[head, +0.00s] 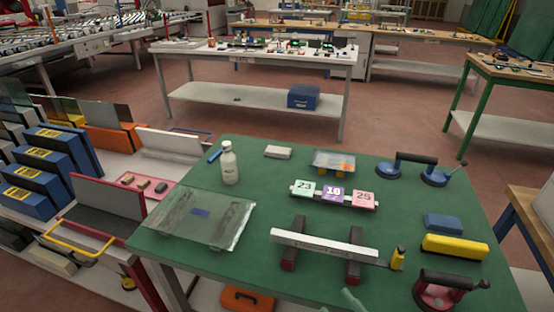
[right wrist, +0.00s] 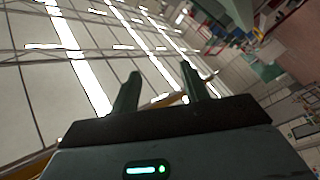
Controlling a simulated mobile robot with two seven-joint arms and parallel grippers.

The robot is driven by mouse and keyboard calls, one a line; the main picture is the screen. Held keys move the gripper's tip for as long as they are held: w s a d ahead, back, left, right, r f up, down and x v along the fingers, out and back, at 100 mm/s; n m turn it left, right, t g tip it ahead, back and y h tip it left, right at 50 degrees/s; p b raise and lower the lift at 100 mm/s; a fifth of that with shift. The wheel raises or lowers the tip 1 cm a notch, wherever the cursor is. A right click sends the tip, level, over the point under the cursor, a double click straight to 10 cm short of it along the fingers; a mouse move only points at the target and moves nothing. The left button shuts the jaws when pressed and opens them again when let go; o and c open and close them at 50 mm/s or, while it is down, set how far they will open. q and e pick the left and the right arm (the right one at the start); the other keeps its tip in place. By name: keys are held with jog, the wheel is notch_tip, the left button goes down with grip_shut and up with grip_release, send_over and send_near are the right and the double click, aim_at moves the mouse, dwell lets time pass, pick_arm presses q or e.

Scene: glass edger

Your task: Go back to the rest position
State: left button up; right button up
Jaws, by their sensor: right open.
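My right gripper (right wrist: 160,82) shows in the right wrist view with its two dark green fingers apart and nothing between them. Behind the fingers are the ceiling lights and part of the hall, tilted. In the head view, only a small grey-green tip of my right gripper (head: 353,299) shows at the bottom edge, in front of the green table (head: 262,165). My left gripper is in neither view.
The table holds a glass sheet (head: 202,219), a white bottle (head: 229,163), numbered cards (head: 333,194), a white bar (head: 325,245) on two dark supports, a yellow block (head: 454,246) and suction lifters (head: 407,165). Racks (head: 98,205) stand left; floor (head: 408,112) lies behind.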

jog(key=s+d+f+m+g+h, duration=0.4)
jog(key=s+f+m, duration=0.2)
jog(key=s+f, duration=0.3)
jog(key=s+d+f+m+g+h, duration=0.3)
jog(key=s+f+m, duration=0.4)
jog(key=f, duration=0.5)
jog(key=shift+s+d+g+h, duration=0.4)
jog(key=shift+s+h, duration=0.1)
jog(key=shift+s, duration=0.5)
